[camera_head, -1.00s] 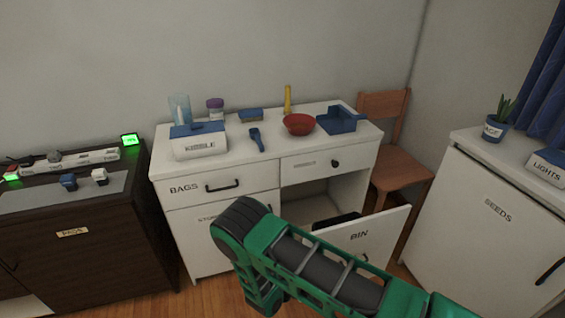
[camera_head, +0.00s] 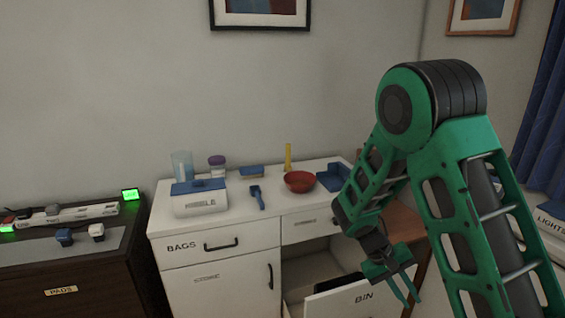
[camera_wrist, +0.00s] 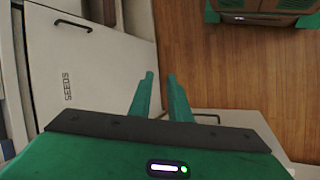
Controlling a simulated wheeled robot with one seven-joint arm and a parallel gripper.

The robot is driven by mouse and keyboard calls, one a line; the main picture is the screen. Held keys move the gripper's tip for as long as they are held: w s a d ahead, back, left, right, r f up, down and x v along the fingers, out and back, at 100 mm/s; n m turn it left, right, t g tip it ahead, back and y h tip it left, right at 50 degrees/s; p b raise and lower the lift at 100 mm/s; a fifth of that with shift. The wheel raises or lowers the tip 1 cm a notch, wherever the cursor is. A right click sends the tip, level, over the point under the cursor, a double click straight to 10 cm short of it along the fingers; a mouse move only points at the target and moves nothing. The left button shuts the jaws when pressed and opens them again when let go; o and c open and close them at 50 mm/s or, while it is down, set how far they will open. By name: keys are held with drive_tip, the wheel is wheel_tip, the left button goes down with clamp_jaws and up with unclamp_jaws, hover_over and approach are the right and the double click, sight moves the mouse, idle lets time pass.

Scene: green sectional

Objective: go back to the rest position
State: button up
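My gripper (camera_head: 404,290) hangs at the end of my bent green arm, in front of the right end of the white cabinet and above the open BIN compartment. Its green fingers point down and are apart. In the wrist view my gripper (camera_wrist: 160,76) shows two fingers with a gap between them and nothing held, with the wooden floor beyond.
The BIN front (camera_head: 360,297) stands open at the white cabinet. On the cabinet top are a KIBBLE box (camera_head: 200,204), a blue scoop (camera_head: 257,197) and a red bowl (camera_head: 299,182). The SEEDS cabinet (camera_wrist: 100,75) stands left in the wrist view. Floor (camera_wrist: 205,75) beside it is clear.

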drive_tip(key=s+d+r+m+y, duration=0.4)
drive_tip(key=s+d+r, duration=0.3)
drive_tip(key=s+r, duration=0.5)
drive_tip(key=s+r+m+t+y, duration=0.2)
drive_tip(key=s+r, duration=0.5)
drive_tip(key=s, duration=0.6)
drive_tip(key=shift+t+y, duration=0.4)
drive_tip(key=shift+y, duration=0.1)
drive_tip(key=shift+w+a, duration=0.1)
drive_tip(key=shift+w, duration=0.05)
drive_tip(key=shift+w+f, duration=0.2)
drive_tip(key=shift+w, duration=0.3)
